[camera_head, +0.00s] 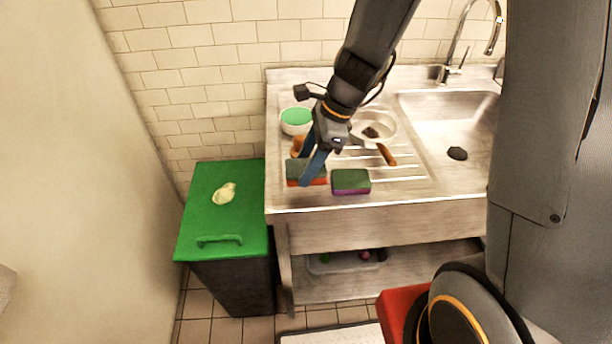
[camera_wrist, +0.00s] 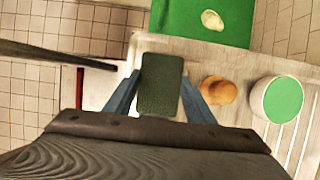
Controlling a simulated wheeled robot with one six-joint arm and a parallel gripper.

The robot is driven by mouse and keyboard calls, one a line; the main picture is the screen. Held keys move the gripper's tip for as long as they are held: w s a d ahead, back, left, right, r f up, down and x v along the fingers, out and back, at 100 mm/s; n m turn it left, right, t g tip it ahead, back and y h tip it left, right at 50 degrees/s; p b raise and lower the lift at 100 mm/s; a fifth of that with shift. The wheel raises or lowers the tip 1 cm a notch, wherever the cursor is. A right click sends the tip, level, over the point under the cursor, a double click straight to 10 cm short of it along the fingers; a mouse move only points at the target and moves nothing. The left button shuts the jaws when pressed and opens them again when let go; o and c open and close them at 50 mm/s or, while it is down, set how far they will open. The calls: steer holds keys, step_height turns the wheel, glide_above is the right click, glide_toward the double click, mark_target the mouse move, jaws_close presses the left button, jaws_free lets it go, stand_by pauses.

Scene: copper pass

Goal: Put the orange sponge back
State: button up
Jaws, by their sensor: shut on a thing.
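The orange sponge (camera_head: 306,180) has a dark green top and an orange-red lower side. It is at the left front of the steel drainboard (camera_head: 400,190). My gripper (camera_head: 309,171) is shut on it, one blue finger on each side. In the wrist view, the sponge's green top (camera_wrist: 160,85) shows between the fingers of my gripper (camera_wrist: 160,98). I cannot tell whether it touches the drainboard or hangs just above. A second sponge (camera_head: 351,181), green above and purple below, lies just to its right.
Behind are a white bowl with a green inside (camera_head: 296,121), a brown wooden item (camera_head: 297,146) and a pan with a wooden handle (camera_head: 387,155). The sink (camera_head: 440,115) is at right. A green-lidded bin (camera_head: 212,222) with a pale scrap on top (camera_head: 224,194) stands left.

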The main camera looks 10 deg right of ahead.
steer(key=shift+f, duration=2.2)
steer(key=shift+f, duration=0.1)
steer(key=o, duration=1)
